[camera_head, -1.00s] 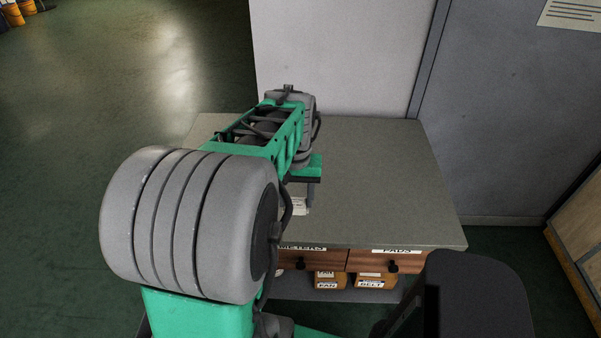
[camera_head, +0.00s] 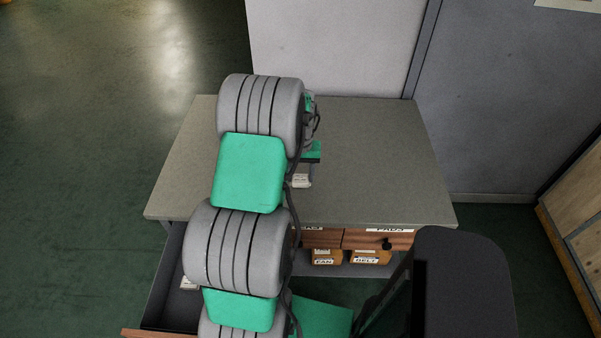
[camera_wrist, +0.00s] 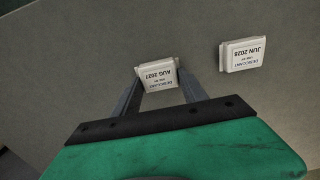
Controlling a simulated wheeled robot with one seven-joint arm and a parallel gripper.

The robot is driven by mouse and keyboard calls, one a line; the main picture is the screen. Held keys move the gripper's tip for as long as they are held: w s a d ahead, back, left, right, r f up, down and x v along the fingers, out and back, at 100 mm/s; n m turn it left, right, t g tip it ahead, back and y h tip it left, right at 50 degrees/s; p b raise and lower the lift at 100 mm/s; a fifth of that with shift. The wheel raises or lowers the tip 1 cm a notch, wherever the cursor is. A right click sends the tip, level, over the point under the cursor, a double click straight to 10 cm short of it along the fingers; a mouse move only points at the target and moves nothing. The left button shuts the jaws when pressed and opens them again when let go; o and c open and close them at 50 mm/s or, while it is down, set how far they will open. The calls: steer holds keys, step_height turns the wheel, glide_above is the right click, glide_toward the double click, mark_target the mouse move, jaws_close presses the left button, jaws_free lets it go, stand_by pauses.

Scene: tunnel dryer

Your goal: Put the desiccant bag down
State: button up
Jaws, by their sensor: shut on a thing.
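My gripper (camera_wrist: 158,88) is shut on a white desiccant bag (camera_wrist: 157,73) whose label reads AUG 2027, upside down in the wrist view. The bag sits between the fingertips over the grey worktop (camera_head: 390,160); I cannot tell whether it touches the surface. A second desiccant bag (camera_wrist: 242,54), labelled JUN 2028, lies on the worktop to the right, apart from the gripper. In the head view my arm hides much of the gripper, and one white bag (camera_head: 301,181) shows below it; I cannot tell which bag it is.
A drawer (camera_head: 158,310) stands open at the front left, with a small white-labelled thing (camera_head: 188,283) inside. A closed drawer (camera_head: 378,239) labelled PADS is at the right. Boxes marked FAN and BELT (camera_head: 370,257) sit below. The worktop's right side is clear.

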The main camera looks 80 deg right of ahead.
steer(key=shift+f, duration=0.1)
steer(key=shift+f, duration=0.15)
steer(key=o, duration=1.4)
steer(key=shift+c, duration=0.2)
